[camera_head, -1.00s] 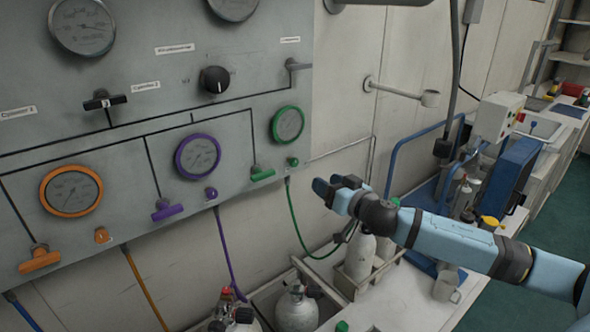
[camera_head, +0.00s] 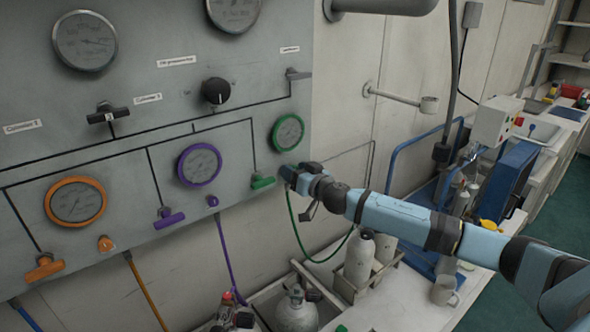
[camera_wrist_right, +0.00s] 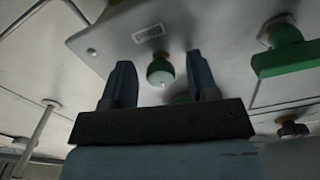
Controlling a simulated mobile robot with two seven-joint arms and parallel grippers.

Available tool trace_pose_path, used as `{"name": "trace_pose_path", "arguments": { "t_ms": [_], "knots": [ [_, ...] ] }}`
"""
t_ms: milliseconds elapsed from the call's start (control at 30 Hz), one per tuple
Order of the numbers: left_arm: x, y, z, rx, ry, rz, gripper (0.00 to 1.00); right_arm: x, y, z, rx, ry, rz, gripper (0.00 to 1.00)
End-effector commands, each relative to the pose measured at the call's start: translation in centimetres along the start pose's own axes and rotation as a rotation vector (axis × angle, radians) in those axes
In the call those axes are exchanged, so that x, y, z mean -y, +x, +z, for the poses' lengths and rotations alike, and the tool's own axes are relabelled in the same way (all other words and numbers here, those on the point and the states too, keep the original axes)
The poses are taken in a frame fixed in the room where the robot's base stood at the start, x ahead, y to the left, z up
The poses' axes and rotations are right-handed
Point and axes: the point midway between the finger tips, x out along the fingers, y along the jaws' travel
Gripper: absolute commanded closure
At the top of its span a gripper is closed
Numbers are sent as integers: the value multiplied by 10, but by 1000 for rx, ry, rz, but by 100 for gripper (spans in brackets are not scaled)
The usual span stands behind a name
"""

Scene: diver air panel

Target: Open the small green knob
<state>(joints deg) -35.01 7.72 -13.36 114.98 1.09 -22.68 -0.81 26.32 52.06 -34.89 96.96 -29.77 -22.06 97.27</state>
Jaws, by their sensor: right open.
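The small green knob (camera_wrist_right: 160,70) sticks out of the panel in the right wrist view. It shows between the two fingers of my right gripper (camera_wrist_right: 160,82), which is open; I see no contact with the knob. In the head view my right gripper (camera_head: 288,174) is at the panel's right edge, below the green-rimmed gauge (camera_head: 288,132), and it hides the small knob. The green lever handle (camera_head: 262,182) is just left of the gripper; it also shows in the wrist view (camera_wrist_right: 286,58). My left gripper is not in view.
The grey panel (camera_head: 125,160) also carries a purple handle (camera_head: 171,219), an orange handle (camera_head: 44,267) and small knobs in those colours. A green hose (camera_head: 300,238) hangs below my gripper. Cylinders (camera_head: 296,312) and a counter (camera_head: 405,300) are underneath.

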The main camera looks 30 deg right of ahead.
Motion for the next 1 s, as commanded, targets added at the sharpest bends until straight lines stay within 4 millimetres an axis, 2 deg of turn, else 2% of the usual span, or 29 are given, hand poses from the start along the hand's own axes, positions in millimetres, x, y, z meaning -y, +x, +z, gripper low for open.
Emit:
{"name": "trace_pose_path", "arguments": {
  "t_ms": [300,333,533,833,1000],
  "knots": [
    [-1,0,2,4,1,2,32,1,3,0,1,0,-1,46],
    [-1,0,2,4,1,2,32,1,3,0,1,0,-1,49],
    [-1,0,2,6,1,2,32,0,3,0,0,0,-1,95],
    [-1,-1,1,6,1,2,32,0,3,0,1,-23,-1,96],
    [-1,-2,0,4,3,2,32,1,3,0,0,-93,-1,96]
  ]
}}
